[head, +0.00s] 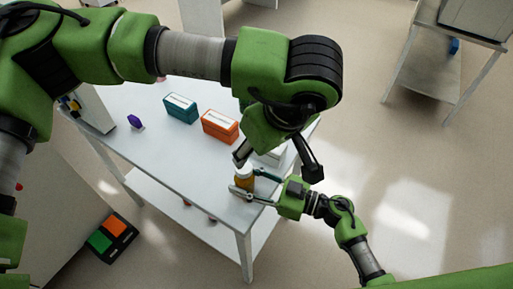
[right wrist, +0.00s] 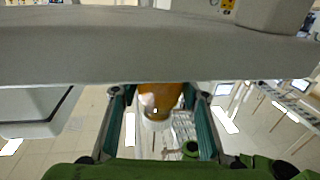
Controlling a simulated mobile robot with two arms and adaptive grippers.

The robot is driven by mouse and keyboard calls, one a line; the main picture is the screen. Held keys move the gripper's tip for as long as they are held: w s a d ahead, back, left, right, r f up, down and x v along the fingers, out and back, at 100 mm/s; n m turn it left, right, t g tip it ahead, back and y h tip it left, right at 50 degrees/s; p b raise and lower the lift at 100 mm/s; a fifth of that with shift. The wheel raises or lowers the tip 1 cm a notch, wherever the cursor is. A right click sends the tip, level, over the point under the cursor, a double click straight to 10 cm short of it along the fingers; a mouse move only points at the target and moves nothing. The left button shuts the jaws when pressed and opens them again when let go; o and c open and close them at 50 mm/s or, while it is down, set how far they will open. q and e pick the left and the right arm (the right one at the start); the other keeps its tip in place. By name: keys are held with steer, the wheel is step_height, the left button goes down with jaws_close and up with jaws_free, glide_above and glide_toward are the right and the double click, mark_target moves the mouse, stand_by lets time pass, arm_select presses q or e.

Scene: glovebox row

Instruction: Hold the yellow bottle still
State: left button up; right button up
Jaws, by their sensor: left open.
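The yellow bottle (head: 244,180) stands near the front right corner of the white table, partly hidden by my right gripper. My right gripper (head: 254,184) reaches in from the right with its fingers spread at the bottle. In the right wrist view the bottle (right wrist: 160,98) shows between the two fingers, with a gap visible on each side; its orange body and a white part can be seen. My left gripper (head: 277,164) is open and empty, pointing down above the bottle and to its right, its fingers wide apart.
On the white table (head: 155,150) stand an orange box (head: 220,127), a teal box (head: 181,108) and a small purple object (head: 135,122). A pale object lies partly hidden under my left gripper. Another table (head: 425,75) stands at the upper right, with clear floor between.

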steer(key=shift+o, duration=1)
steer(key=shift+d, duration=0.1)
steer(key=v, duration=1.1)
steer(key=shift+s+d, duration=0.2)
steer(key=shift+d, duration=0.15)
